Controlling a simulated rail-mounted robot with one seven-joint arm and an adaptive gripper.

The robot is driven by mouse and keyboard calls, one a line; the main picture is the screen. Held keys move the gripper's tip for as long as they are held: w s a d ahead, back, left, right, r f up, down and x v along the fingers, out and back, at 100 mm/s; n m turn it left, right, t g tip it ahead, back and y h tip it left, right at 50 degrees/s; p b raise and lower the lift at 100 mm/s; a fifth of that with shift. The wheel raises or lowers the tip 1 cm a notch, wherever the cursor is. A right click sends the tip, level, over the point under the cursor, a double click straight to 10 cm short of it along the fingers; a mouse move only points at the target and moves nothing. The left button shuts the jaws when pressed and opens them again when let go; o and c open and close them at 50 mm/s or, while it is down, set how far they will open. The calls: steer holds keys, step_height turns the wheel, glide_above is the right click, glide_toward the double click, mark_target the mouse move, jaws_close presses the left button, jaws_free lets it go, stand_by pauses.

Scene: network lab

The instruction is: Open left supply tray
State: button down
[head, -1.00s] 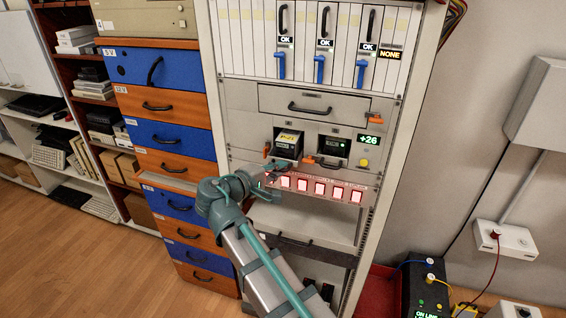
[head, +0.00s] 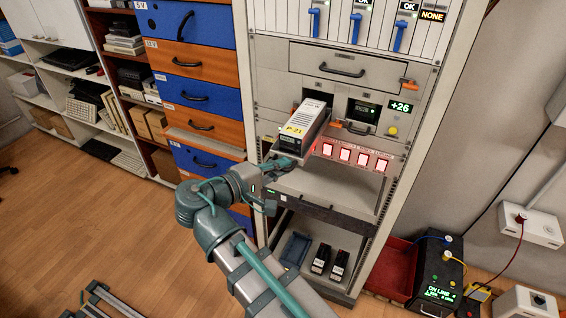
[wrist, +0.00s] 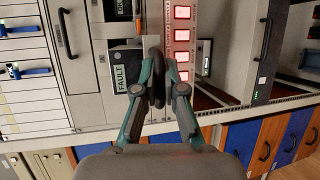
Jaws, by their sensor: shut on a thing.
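The left supply tray (head: 318,137) sticks out of the rack front, bearing a grey power supply (head: 314,108) with a yellow "P-21" label. My gripper (head: 286,163) is at the tray's front end. In the wrist view my gripper (wrist: 157,92) is shut on the tray's black handle (wrist: 155,62), with a fingertip on either side of it. A green "FAULT" display (wrist: 119,77) shows just behind the handle. In the head view my gripper hides the handle.
A second supply bay (head: 363,111) sits to the right, still flush in the rack. A row of lit red switches (head: 345,154) is below. Lower down, a pulled-out grey shelf (head: 325,185) extends forward. Blue and orange drawers (head: 200,95) stand left.

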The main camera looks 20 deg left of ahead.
steer(key=shift+d, duration=0.1)
steer(key=c, duration=1.2)
jaws_free()
steer(key=shift+c, duration=0.2)
steer(key=shift+s+a, duration=0.2)
steer(key=shift+s, duration=0.05)
steer(key=v, duration=1.1)
steer(key=shift+s, duration=0.15)
